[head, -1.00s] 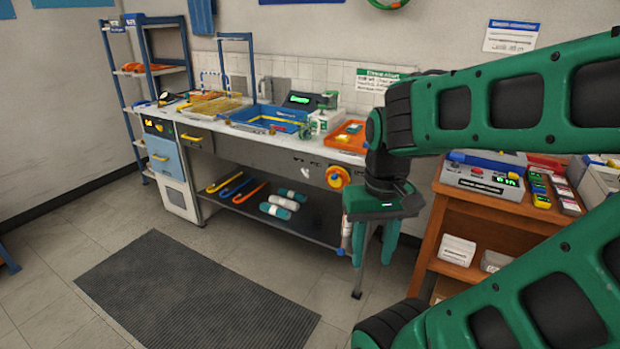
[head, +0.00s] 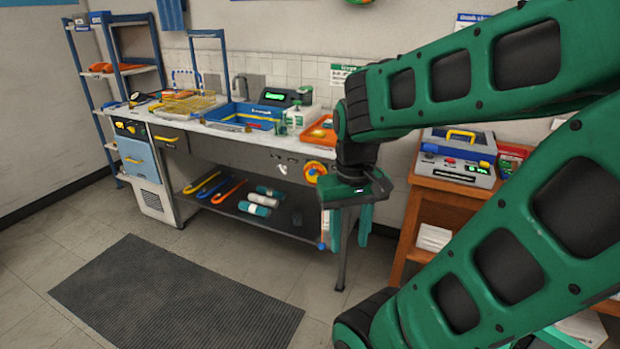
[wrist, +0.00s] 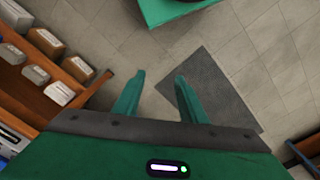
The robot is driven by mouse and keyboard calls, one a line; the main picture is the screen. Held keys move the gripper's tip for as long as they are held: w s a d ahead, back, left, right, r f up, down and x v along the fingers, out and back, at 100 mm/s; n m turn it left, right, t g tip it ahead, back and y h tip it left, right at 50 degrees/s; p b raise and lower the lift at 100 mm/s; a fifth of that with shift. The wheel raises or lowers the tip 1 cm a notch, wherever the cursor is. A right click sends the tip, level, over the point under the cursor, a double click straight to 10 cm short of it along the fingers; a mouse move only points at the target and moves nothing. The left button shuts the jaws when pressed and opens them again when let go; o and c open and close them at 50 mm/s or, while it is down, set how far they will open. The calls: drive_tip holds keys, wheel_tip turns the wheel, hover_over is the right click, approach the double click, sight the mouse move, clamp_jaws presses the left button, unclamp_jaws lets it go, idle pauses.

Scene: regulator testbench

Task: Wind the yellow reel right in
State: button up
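The yellow reel (head: 315,170) is a small round yellow-orange disc with some red on it. It is mounted on the front face of the workbench (head: 260,155), near the bench's right end. My gripper (head: 345,228) hangs fingers-down just right of and below the reel in the head view, apart from it. In the wrist view my gripper (wrist: 160,76) has its two green fingers spread with nothing between them. The wrist view shows floor below and no reel. Any line or cable on the reel is too small to make out.
A wooden shelf unit (head: 424,205) with a grey case (head: 458,160) stands right of the bench. The lower shelf (head: 290,212) holds hooks and rolled bundles. A dark mat (head: 175,295) lies on open floor in front. A blue rack (head: 135,70) stands at left.

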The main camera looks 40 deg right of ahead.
drive_tip(key=w+d+f+n+g+h, duration=0.1)
drive_tip(key=w+d+f+n+h, duration=0.15)
drive_tip(key=w+d, duration=0.45)
drive_tip(key=w+d+f+n+h, duration=0.2)
drive_tip(key=w+d+f, duration=0.1)
drive_tip(key=w+d, duration=0.4)
drive_tip(key=n+t+h, duration=0.8)
drive_tip(key=n+h, duration=0.4)
drive_tip(key=n, duration=1.2)
approach(310, 174)
drive_tip(key=x, duration=1)
drive_tip(key=shift+d, duration=0.1)
clamp_jaws()
